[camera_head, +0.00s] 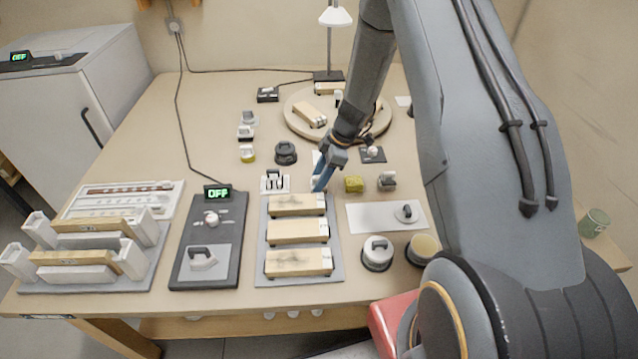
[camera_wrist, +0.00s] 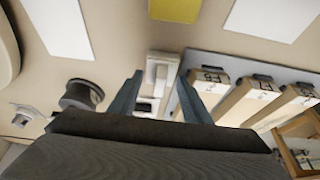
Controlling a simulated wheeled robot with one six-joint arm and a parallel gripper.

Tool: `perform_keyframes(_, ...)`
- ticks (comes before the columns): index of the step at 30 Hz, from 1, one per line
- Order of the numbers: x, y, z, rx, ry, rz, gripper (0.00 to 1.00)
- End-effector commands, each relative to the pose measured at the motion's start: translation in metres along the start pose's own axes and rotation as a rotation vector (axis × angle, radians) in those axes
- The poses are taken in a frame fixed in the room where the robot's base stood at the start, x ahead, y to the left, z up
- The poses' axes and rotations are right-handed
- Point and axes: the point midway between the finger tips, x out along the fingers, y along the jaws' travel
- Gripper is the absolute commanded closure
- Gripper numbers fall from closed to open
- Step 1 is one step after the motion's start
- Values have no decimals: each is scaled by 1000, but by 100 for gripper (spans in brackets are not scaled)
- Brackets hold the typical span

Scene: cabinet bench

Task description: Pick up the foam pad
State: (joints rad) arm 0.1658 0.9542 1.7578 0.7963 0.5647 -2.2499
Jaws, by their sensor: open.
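The foam pad seems to be the small yellow-green block (camera_head: 354,184) on the bench, just right of my gripper in the head view. In the wrist view a yellow block (camera_wrist: 176,9), likely the same pad, is cut off by the top edge, beyond my fingertips. My gripper (camera_head: 319,184) points down beside the pad, apart from it, near the back end of the grey mat. In the wrist view my gripper (camera_wrist: 157,92) has its two blue fingers spread, with nothing held between them. A white switch-like fixture shows behind that gap.
Wooden blocks (camera_head: 297,231) lie on a grey mat (camera_head: 262,275) in front. A dark-knobbed item (camera_head: 387,181) stands right of the pad. A white plate (camera_head: 370,217) lies nearer. A round wooden board (camera_head: 294,124) and lamp (camera_head: 335,17) are behind.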

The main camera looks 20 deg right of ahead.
Motion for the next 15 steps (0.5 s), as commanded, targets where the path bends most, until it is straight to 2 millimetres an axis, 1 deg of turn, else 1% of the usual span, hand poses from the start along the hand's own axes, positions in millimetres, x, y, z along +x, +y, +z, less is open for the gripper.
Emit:
perform_keyframes(8, 4, 0, 0, 0, 0, 1, 56)
perform_keyframes(9, 4, 0, 0, 0, 0, 0, 58)
perform_keyframes(13, 3, 0, 0, 0, 0, 0, 80)
perform_keyframes(14, 3, 0, 0, 0, 0, 0, 83)
perform_keyframes(15, 3, 0, 0, 0, 0, 0, 83)
